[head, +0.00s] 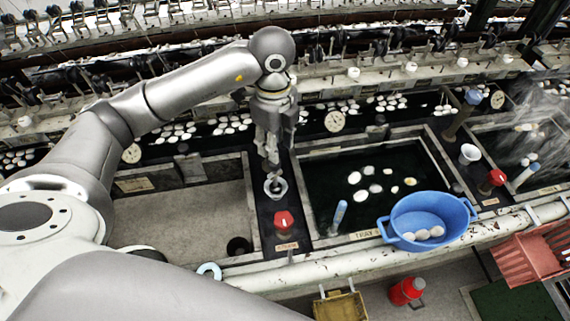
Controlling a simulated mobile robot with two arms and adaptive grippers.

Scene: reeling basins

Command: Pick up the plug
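My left gripper (272,158) points down over the dark divider between two basins, just above a small whitish cup-like piece (275,188). Whether its fingers are apart or closed, or touch that piece, is unclear. No thing can be named as the plug with certainty. A dark round piece or drain hole (238,247) is in the front right corner of the empty left basin (185,215). My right gripper is out of view.
A red knob (284,221) stands on the divider. A blue tub (430,220) with white cocoons sits at the front of the dark water basin (330,170), where several cocoons float. A pale blue ring (208,270) lies by the front pipe (330,256).

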